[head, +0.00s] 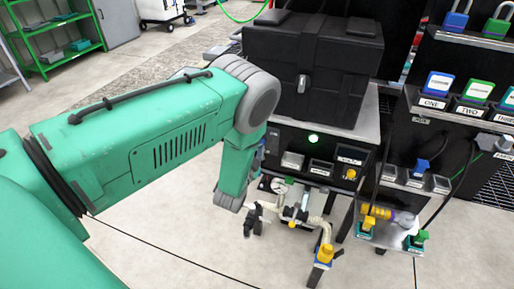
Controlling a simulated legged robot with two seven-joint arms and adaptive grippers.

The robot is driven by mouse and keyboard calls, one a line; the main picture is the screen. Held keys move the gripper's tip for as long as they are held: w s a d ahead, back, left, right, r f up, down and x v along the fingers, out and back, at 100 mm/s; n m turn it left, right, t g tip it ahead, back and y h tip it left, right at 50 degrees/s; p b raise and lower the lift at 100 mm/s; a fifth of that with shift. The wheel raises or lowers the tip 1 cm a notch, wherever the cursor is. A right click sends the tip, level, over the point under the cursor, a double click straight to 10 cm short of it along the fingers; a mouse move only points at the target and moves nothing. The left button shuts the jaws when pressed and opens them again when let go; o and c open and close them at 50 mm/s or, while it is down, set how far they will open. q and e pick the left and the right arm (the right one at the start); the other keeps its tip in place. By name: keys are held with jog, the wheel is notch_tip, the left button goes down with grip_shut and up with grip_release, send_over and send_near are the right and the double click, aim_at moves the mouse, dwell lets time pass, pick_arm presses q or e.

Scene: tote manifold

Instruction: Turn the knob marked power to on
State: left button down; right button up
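A black control panel (335,150) sits below the shelf holding a black case. It has a lit green lamp (313,138), a pale square part (292,160), a dark labelled part (320,169) and a yellow button or knob (350,174) under a small label. I cannot read a power mark, so I cannot tell which part is the power knob. My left arm crosses from the left. My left gripper (256,219) hangs low, left of and below the panel, near the pipework and apart from the panel face. Its fingers are small and dark. My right gripper is not in view.
A black case (312,65) stands on the shelf. A pipe manifold (300,212) with a gauge and yellow-handled valve is below the panel. On the right are a rack with blue and green padlocks (498,22), numbered blocks, and more valves (385,212). Floor is clear at lower left.

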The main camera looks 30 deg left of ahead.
pick_arm(q)
jog(key=shift+w+d+r, duration=0.1)
jog(key=shift+w+r, duration=0.05)
jog(key=c, duration=1.5)
grip_release()
jog(key=shift+c, duration=0.2)
jog(key=v, duration=1.2)
jog(key=shift+f, duration=0.25)
